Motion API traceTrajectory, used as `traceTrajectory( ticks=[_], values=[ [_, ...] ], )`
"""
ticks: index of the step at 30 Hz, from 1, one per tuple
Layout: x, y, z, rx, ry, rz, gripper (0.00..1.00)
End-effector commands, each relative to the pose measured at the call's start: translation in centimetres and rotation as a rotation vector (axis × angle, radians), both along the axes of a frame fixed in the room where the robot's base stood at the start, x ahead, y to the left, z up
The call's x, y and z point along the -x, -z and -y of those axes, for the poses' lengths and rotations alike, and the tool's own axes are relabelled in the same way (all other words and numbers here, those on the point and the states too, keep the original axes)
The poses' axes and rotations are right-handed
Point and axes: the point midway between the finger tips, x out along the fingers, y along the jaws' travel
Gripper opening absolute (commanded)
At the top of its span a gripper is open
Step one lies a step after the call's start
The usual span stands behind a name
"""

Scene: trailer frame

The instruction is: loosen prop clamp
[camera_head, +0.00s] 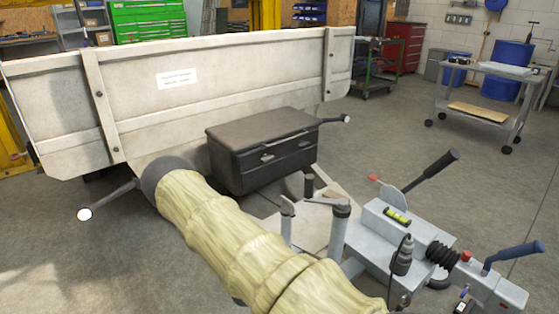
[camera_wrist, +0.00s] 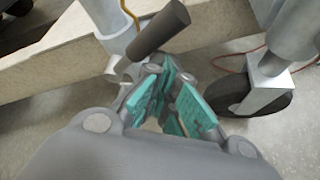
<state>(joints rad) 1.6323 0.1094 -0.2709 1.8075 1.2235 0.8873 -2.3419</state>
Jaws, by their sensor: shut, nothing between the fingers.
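A dark cylindrical handle (camera_wrist: 160,29) belongs to what looks like the prop clamp, beside a pale grey post (camera_wrist: 105,22) in the wrist view. In the head view a dark upright handle (camera_head: 309,186) shows between two grey posts, a thinner one (camera_head: 287,218) and a thicker one (camera_head: 340,228). My gripper (camera_wrist: 180,85), with teal finger pads, is shut and empty. Its tips are close below the handle in the picture; whether they touch cannot be told. In the head view my sleeved arm hides the gripper.
A dark-tyred wheel (camera_wrist: 262,92) in a grey fork stands right of my gripper. A pale beam (camera_wrist: 50,62) runs behind the post. The drawbar coupling (camera_head: 385,220) with levers lies right, a dark toolbox (camera_head: 235,180) behind. Open floor (camera_head: 390,135) lies beyond.

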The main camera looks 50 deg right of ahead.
Motion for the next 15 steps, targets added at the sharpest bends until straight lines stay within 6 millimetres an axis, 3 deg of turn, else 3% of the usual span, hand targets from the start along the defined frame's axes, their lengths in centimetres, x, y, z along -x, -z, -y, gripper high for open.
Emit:
traceTrajectory(
  ticks=[15],
  values=[
    [-0.43, -1.02, 0.06, 0.0, 0.0, 0.001, 0.0]
  ],
)
